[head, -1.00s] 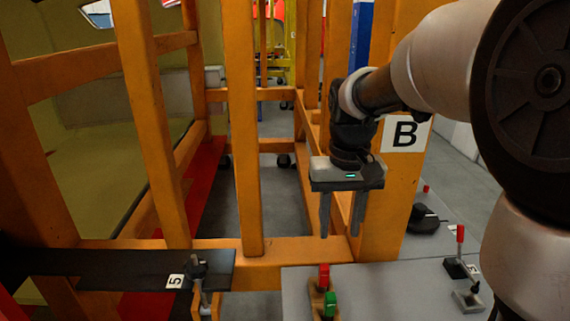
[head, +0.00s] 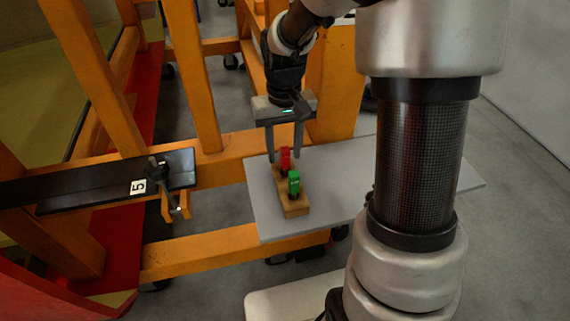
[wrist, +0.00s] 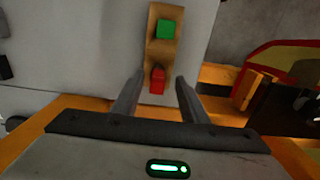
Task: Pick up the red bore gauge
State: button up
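The red bore gauge (head: 285,158) stands upright in a wooden block (head: 296,210) on a grey table. A green gauge (head: 293,182) stands in the same block, nearer the head camera. My gripper (head: 285,158) points down with its two fingers apart, one on each side of the red gauge's top. In the wrist view the red gauge (wrist: 158,76) shows between the open fingertips (wrist: 157,82), with no visible contact. The green gauge (wrist: 167,29) lies beyond it. The lower part of the red gauge is hidden.
The grey table (head: 340,185) is clear around the block. Orange frame posts (head: 192,75) and rails stand behind and to the left. A black shelf (head: 100,185) labelled 5, with a clamp (head: 158,172), is at the left.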

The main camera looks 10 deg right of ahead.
aim_at(285, 160)
jog(key=f, duration=0.4)
jog(key=shift+w+d+f, duration=0.2)
jog(key=shift+w+f, duration=0.1)
jog(key=shift+f, duration=0.05)
grip_shut()
jog(key=shift+r, duration=0.1)
